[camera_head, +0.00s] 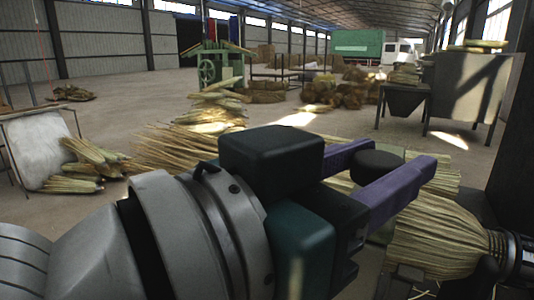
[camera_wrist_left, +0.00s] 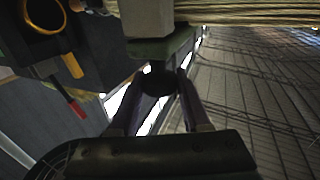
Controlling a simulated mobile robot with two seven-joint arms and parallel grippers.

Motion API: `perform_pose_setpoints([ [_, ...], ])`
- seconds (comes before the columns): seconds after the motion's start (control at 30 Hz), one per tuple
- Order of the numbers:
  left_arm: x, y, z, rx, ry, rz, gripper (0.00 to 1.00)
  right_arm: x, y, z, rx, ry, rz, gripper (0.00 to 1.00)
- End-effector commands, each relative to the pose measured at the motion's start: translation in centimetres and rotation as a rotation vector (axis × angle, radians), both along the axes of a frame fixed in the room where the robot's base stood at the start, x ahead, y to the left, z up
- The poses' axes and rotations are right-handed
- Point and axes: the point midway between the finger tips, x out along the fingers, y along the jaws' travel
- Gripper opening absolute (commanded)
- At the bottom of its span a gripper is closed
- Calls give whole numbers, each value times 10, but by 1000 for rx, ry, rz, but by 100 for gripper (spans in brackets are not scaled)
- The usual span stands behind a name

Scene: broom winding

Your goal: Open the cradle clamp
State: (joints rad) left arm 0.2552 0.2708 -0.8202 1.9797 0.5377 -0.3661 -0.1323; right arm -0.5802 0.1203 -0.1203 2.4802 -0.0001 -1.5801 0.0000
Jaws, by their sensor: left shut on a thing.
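My left gripper (camera_head: 400,156) reaches in from the left in the head view, with its two purple fingers on either side of a round black knob (camera_head: 377,164). In the left wrist view the fingers (camera_wrist_left: 160,82) are shut on the knob (camera_wrist_left: 157,79). The knob sits at a green plate (camera_wrist_left: 160,46) of the clamp, with a pale block (camera_wrist_left: 150,17) above it. A broom bundle of straw (camera_head: 440,240) lies at the right, partly behind the fingers, its bound end at a black holder (camera_head: 518,262). Most of the clamp is hidden in the head view. My right gripper does not show.
Loose straw (camera_head: 180,148) lies beyond my arm. More bundles (camera_head: 88,160) lie at the left beside a pale board (camera_head: 38,148). A metal bin (camera_head: 470,85) stands at the back right. The left wrist view shows a red-handled tool (camera_wrist_left: 77,108) at the left.

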Motion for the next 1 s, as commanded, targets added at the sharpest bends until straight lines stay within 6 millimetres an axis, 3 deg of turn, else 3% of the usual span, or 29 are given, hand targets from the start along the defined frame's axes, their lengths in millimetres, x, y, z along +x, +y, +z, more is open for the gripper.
perform_pose_setpoints([
  [0.17,0,0,0,0,0,0,0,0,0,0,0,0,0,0],
  [1.0,0,0,0,1,1,0,0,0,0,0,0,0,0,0],
])
